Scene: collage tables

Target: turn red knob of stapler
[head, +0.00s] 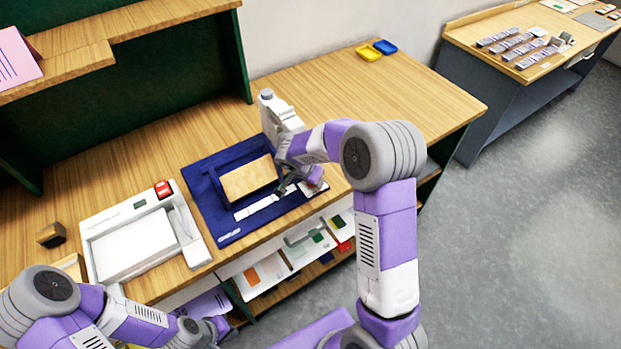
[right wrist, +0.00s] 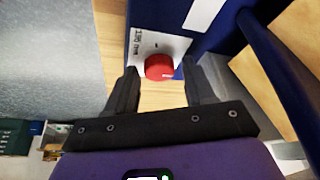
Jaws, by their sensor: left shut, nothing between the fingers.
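The blue stapler (head: 225,215) sits on the wooden table in the head view, with a tan block-like part on top. In the right wrist view its red knob (right wrist: 159,67) sits on a white plate with small printed text, on a blue body (right wrist: 142,15). My right gripper (right wrist: 162,80) is open, with one finger on each side of the knob. I cannot tell whether the fingers touch it. In the head view my right gripper (head: 288,187) is at the stapler's right end. My left gripper (head: 215,328) is shut and empty, low at the table's front edge.
A white machine with a red switch (head: 162,189) stands left of the stapler. A grey-white device (head: 280,115) is behind it. Yellow (head: 368,52) and blue (head: 385,46) trays lie at the back. Shelves with papers (head: 265,272) are below the tabletop.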

